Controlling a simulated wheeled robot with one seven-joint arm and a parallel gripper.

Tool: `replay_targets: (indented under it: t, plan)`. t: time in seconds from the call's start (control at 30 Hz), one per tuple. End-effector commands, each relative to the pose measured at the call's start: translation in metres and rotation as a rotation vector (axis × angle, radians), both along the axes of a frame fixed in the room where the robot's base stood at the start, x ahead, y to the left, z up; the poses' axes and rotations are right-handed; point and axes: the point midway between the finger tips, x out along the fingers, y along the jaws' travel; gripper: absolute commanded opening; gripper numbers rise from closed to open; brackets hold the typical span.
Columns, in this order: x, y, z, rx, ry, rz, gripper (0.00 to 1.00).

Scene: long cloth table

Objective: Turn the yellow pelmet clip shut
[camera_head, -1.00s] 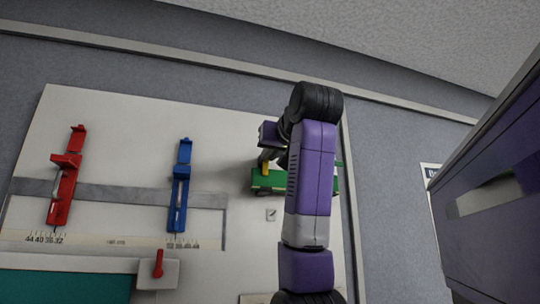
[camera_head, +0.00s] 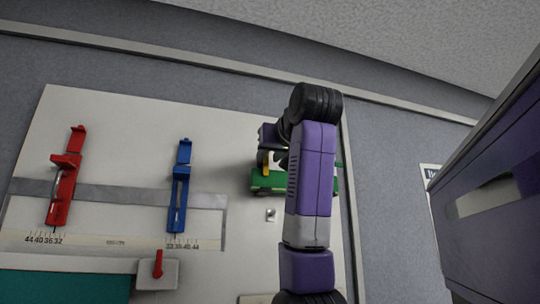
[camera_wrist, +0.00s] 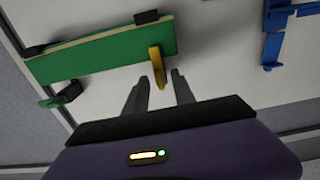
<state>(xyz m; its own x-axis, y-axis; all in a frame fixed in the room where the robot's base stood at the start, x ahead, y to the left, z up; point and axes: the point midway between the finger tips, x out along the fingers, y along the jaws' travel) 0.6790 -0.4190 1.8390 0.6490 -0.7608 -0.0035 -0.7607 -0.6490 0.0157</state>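The yellow pelmet clip (camera_wrist: 157,62) is a narrow bar at the edge of a green block (camera_wrist: 105,52) on the white board. In the wrist view its free end points down toward my gripper (camera_wrist: 161,77). My gripper is open, with its two dark fingertips apart and the clip's end showing between them. I cannot tell whether either finger touches it. In the head view a little of the yellow clip (camera_head: 265,165) shows on the green block (camera_head: 268,182); my arm hides the rest and my fingertips.
A red slider (camera_head: 63,190) and a blue slider (camera_head: 178,200) sit on a grey rail to the left. Below is a red lever (camera_head: 158,264) on a pale box. A large purple panel fills the right side.

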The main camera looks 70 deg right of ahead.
Motion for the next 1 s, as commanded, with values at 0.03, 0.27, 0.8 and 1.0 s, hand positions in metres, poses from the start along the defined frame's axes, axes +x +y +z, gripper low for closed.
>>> replay_targets:
  t: [0.03,0.27,0.8,1.0]
  plan:
    - [0.000,0.000,0.000,-0.001,-0.001,0.000,0.31]
    - [-0.007,0.008,0.000,-0.002,-0.003,0.000,0.31]
    - [-0.049,0.058,-0.001,-0.002,-0.001,0.001,0.31]
    - [-0.051,0.060,0.000,0.000,0.000,0.000,0.31]
